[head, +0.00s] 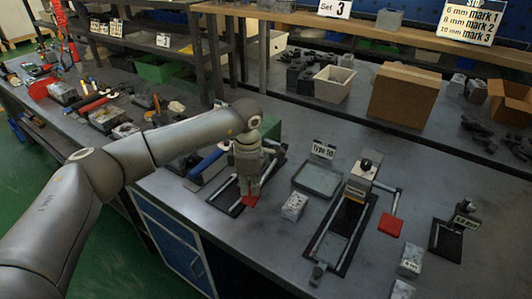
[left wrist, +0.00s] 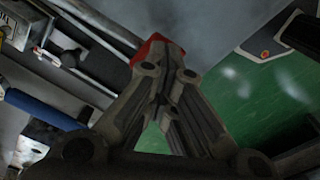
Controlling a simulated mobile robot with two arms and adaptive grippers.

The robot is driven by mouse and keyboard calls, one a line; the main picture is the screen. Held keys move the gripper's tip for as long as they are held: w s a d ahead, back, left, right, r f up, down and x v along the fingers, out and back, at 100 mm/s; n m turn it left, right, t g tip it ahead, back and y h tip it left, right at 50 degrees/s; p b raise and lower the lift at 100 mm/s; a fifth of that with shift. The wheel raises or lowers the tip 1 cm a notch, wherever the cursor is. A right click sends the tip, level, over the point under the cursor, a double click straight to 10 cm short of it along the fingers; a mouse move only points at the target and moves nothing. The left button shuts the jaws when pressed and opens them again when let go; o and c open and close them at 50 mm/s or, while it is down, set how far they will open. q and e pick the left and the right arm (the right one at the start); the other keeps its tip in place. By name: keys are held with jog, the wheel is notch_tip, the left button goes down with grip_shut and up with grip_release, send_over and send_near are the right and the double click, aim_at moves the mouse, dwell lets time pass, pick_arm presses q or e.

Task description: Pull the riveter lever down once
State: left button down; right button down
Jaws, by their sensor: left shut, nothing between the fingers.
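My left gripper (head: 247,193) points down over the workbench and is shut and empty. It is right at a red lever handle (head: 251,201) of a bench device that my gripper and arm mostly hide. In the left wrist view the fingertips (left wrist: 165,78) meet just in front of this red handle (left wrist: 157,47); I cannot tell whether they touch it. A second device (head: 360,175) on a dark base stands to the right, with a grey lever arm ending in a red pad (head: 390,225). I cannot tell which one is the riveter. My right gripper is not in view.
A grey tray (head: 317,180) and a small block (head: 293,207) lie between the two devices. A blue-handled tool (head: 207,162) lies left of my gripper. Cardboard box (head: 405,95) and white bin (head: 333,83) stand at the back. The bench's front edge is close.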

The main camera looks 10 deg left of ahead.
pick_arm(q)
notch_tip(320, 180, up, 16)
jog(key=p, duration=0.8)
jog(key=shift+r, duration=0.15)
dwell(0.4)
